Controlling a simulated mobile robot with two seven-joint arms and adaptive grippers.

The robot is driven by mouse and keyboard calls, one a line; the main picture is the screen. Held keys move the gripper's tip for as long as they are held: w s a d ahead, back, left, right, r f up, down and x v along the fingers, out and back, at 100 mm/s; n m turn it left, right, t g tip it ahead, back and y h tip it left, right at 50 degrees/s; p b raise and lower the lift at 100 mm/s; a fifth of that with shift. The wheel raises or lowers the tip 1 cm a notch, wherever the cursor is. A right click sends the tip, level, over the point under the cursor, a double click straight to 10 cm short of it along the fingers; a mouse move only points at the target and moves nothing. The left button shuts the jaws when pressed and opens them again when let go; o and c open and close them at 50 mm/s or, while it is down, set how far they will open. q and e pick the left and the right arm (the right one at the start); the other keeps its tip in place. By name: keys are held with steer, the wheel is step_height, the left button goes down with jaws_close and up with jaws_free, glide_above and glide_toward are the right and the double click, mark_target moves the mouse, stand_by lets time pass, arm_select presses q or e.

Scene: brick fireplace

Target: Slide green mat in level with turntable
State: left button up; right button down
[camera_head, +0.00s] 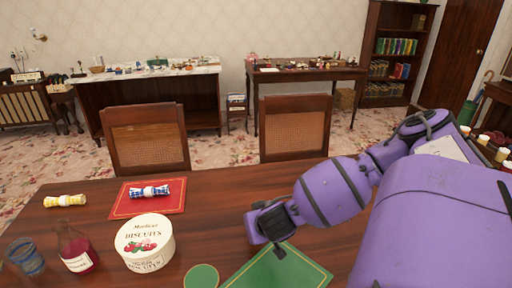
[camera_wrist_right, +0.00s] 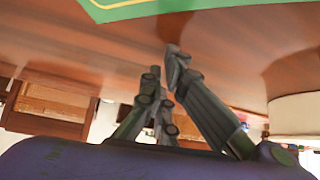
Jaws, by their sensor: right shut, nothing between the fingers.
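The green mat (camera_head: 290,271) with a thin gold border lies on the dark wooden table at the bottom of the head view, cut off by the frame. It also shows at the top of the right wrist view (camera_wrist_right: 165,10). My right gripper (camera_head: 277,248) is shut and empty, pointing down at the mat's far left edge and hiding part of it. I cannot tell whether its tips touch the mat. Its fingers fill the middle of the right wrist view (camera_wrist_right: 168,75). I can make out no turntable for certain. My left gripper is not in view.
Left of the mat are a round green coaster (camera_head: 202,277), a white biscuit tin (camera_head: 145,243), a red bottle (camera_head: 77,250) and a blue glass (camera_head: 25,257). A red mat (camera_head: 128,206) bears a blue-white cracker (camera_head: 149,192). Two chairs stand at the far edge. Wood beyond the coaster is bare.

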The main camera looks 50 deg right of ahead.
mark_target(266, 263)
steer(key=s, duration=0.1)
steer(key=s+a, duration=0.1)
steer(key=shift+s+a+r, duration=0.2)
steer(key=shift+s+a, duration=0.1)
steer(key=shift+s, duration=0.05)
steer(key=shift+s+a, duration=0.25)
steer(key=shift+s, duration=0.2)
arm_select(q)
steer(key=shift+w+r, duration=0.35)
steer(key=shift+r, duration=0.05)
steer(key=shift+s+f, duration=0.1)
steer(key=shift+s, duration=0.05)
